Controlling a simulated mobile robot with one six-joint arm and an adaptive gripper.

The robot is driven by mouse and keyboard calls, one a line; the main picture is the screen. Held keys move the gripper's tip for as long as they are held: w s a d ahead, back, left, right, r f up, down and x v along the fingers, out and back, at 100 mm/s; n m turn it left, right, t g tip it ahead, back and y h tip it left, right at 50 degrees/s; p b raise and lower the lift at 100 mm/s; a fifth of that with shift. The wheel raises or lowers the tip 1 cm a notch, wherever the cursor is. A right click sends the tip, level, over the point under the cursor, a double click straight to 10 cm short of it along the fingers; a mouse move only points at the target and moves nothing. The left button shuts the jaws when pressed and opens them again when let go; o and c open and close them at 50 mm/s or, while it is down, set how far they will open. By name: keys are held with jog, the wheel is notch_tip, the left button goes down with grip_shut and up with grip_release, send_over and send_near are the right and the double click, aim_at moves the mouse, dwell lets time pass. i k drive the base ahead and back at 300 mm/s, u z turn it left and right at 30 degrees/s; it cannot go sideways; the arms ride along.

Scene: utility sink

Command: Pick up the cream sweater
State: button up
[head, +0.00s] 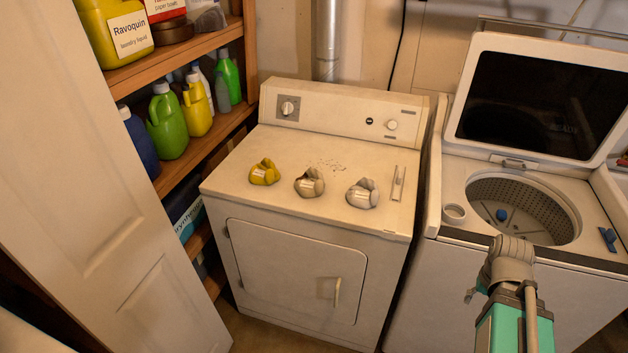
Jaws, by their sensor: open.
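Three small crumpled cloth items lie in a row on the white dryer's top (240,190). The left one is a yellow cloth (264,172), the middle one is a beige-cream cloth (309,183), and the right one is a paler, greyish-white cloth (362,194). I cannot tell for sure which is the sweater; the middle one looks most cream. My gripper (512,252) is at the lower right, in front of the washer and well to the right of the cloths. It is open and touches none of them. Its fingers are hard to make out.
The washer (450,180) stands right of the dryer with its lid (540,105) raised; a blue item (502,215) is in its tub. Wooden shelves with bottles (168,122) and a white door (90,190) bound the left. The dryer top's front is clear.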

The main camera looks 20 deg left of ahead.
aim_at(311, 184)
jog(key=k, duration=1.4)
jog(key=u, duration=0.8)
jog(key=i, duration=1.1)
